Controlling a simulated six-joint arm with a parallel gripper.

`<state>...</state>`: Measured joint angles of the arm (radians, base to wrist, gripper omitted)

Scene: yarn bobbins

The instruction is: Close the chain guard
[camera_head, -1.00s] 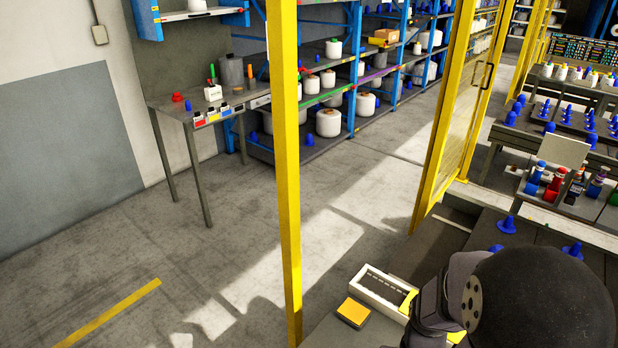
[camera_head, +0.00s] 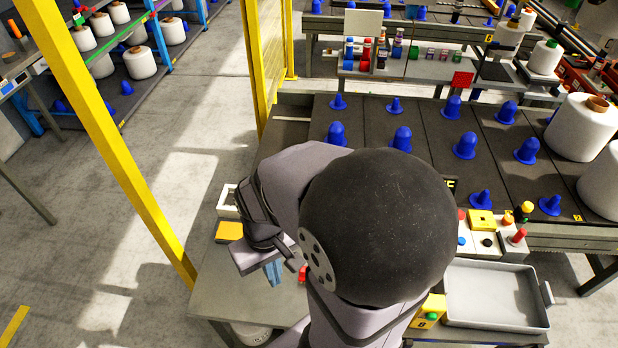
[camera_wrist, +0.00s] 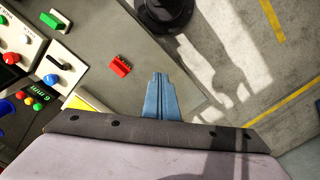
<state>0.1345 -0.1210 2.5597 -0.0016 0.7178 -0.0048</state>
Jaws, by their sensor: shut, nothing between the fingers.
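No part is clearly recognisable as the chain guard. A white, open-topped box (camera_head: 228,203) on the left of the bench, partly hidden behind my arm, may belong to it; I cannot tell. My gripper (camera_head: 273,273) points down over the bench, right of and nearer than that box. Its blue fingers are together and empty. They also show in the wrist view (camera_wrist: 160,97), above the grey bench top, with a small red block (camera_wrist: 119,66) to their upper left. The white box is not recognisable in the wrist view.
A yellow-topped block (camera_head: 229,232) lies beside the white box. A control panel (camera_head: 490,240) with coloured knobs, a grey tray (camera_head: 490,318) and a yellow button box (camera_head: 428,312) stand right of my arm. A yellow post (camera_head: 120,150) rises at left. Blue cones stand on the dark conveyor (camera_head: 380,112).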

